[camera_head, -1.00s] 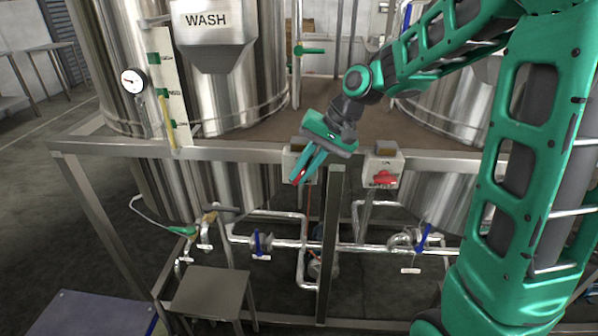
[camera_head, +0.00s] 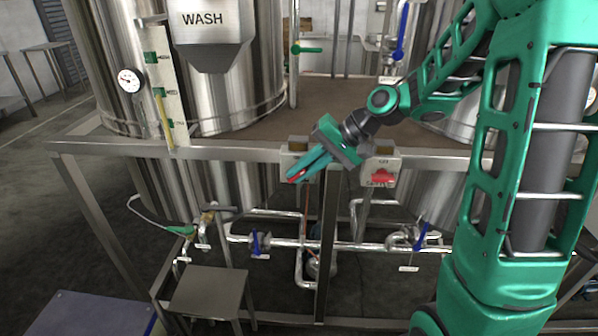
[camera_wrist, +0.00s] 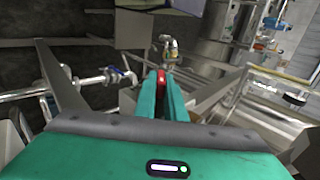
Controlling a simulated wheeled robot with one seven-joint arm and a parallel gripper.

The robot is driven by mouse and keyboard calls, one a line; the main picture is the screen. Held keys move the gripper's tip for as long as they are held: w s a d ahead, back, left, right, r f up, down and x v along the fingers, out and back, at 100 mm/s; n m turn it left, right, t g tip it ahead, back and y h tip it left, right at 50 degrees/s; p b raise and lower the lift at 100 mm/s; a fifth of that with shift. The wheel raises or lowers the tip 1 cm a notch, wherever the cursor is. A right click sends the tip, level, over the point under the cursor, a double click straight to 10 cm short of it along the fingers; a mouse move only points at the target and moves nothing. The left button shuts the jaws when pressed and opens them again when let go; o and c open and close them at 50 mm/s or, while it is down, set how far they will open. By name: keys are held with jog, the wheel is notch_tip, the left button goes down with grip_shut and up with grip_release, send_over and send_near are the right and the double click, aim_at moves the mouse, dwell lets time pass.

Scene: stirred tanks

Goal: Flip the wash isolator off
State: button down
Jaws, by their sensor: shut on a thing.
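The wash tank (camera_head: 215,95) with its WASH label (camera_head: 203,19) stands on the left in the head view. Below its right side, on the frame rail, is a pale isolator box (camera_head: 290,158), partly hidden by my gripper. My gripper (camera_head: 298,176) is shut on this box's red handle (camera_head: 291,178). In the wrist view the red handle (camera_wrist: 161,79) shows between the two green fingertips of my gripper (camera_wrist: 161,86). Which way the handle is turned is hard to tell, as the fingers cover most of it.
A second isolator box (camera_head: 382,162) with a red handle (camera_head: 384,177) is on the same rail to the right. Pipes with blue-handled valves (camera_head: 256,243) run below. A small metal table (camera_head: 208,292) stands at the lower left. A steel post (camera_head: 328,240) is just right of my gripper.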

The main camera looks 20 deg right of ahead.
aim_at(306, 168)
jog(key=c, duration=1.8)
grip_release()
jog(key=shift+v, duration=3.75)
jog(key=shift+w, duration=0.1)
